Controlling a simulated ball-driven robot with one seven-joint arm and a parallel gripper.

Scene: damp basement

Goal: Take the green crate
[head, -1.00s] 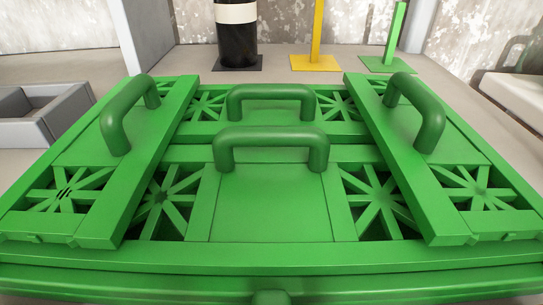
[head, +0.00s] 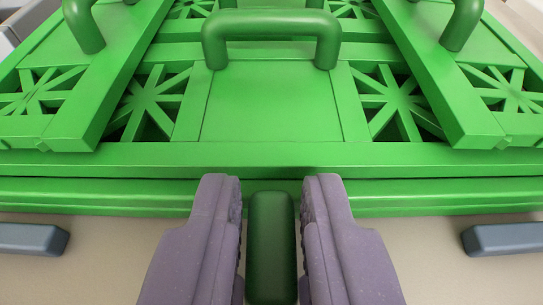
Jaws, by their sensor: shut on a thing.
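The green crate (head: 270,158) fills the upper part of the head view, with a flat top, slatted star-pattern openings and several rounded handles. One upright loop handle (head: 271,22) stands on its top, and others stand at the left and right. A darker green front handle (head: 271,245) sticks out from its near side toward me. My gripper (head: 271,190) has its two purple fingers on either side of this front handle, shut on it. The fingertips reach close to the crate's front edge. The crate's underside is hidden.
Pale floor (head: 110,245) shows in front of the crate at both sides of my gripper. Part of a grey bin (head: 15,32) shows at the upper left corner.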

